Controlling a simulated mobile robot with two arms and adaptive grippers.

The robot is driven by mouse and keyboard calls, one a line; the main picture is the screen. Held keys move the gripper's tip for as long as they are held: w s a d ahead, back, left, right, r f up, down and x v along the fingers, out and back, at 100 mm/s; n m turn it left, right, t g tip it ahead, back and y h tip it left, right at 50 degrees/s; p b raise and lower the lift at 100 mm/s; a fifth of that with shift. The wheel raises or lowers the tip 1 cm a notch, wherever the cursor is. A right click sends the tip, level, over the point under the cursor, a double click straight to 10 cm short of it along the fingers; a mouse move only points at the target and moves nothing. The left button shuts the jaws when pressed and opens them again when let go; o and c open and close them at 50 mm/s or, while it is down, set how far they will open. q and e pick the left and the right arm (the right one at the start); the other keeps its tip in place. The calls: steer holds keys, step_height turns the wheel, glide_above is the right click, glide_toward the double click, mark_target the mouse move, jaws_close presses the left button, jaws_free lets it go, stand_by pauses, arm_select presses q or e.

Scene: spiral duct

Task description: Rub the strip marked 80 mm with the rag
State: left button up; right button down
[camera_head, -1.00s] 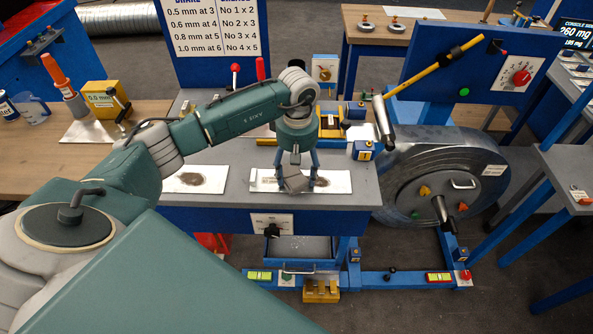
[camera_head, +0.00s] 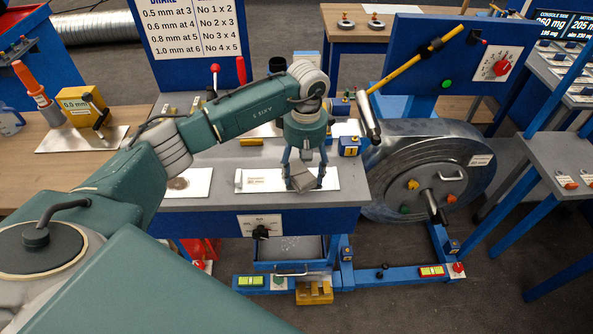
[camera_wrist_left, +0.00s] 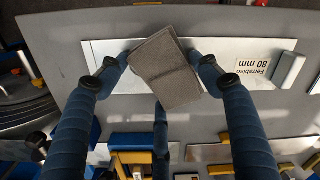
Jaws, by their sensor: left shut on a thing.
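The strip marked 80 mm (camera_head: 267,186) is a pale flat plate on the grey bench top. Its 80 mm label reads clearly in the left wrist view, where the strip (camera_wrist_left: 225,52) runs across the bench. My left gripper (camera_head: 303,185) is over the strip's right half, shut on a folded grey-brown rag (camera_wrist_left: 166,65). The rag (camera_head: 301,178) hangs tilted between the fingers, low over the strip. Whether it touches cannot be told. It hides the surface under it. My right gripper is not in view.
Another pale plate with a dark smear (camera_head: 180,183) lies to the left, partly behind my arm. A small light block (camera_wrist_left: 289,69) stands at the labelled end of the strip. A yellow-handled lever (camera_head: 415,60) and a large metal drum (camera_head: 385,165) are at the right.

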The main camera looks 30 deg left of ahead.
mark_target(282, 178)
arm_select(q)
steer(key=shift+w+d+f+b, duration=0.1)
steer(key=shift+w+d+b, duration=0.4)
steer(key=shift+d, duration=0.35)
steer(key=shift+w+d+r+b, duration=0.1)
steer(key=shift+w+d+b, duration=0.25)
steer(key=shift+w+d, duration=0.35)
steer(key=shift+w+d+f+b, duration=0.1)
steer(key=shift+w+d+b, duration=0.3)
steer(key=shift+d, duration=0.6)
steer(key=shift+f+b, duration=0.15)
steer(key=shift+b, duration=0.2)
steer(key=shift+s+a, duration=0.9)
steer(key=shift+a, duration=0.4)
steer(key=shift+s+a, duration=0.6)
steer(key=shift+a, duration=0.45)
steer(key=shift+s+a, duration=0.6)
steer(key=shift+a, duration=0.4)
steer(key=shift+s+a, duration=0.55)
steer(key=shift+a, duration=0.25)
steer(key=shift+s+a, duration=0.5)
steer(key=shift+a, duration=0.25)
steer(key=shift+r, duration=0.2)
steer(key=shift+w+r+p, duration=0.1)
steer(key=shift+r+p, duration=0.2)
steer(key=shift+r, duration=0.35)
steer(key=shift+r+p, duration=1.15)
steer(key=shift+r, duration=1.15)
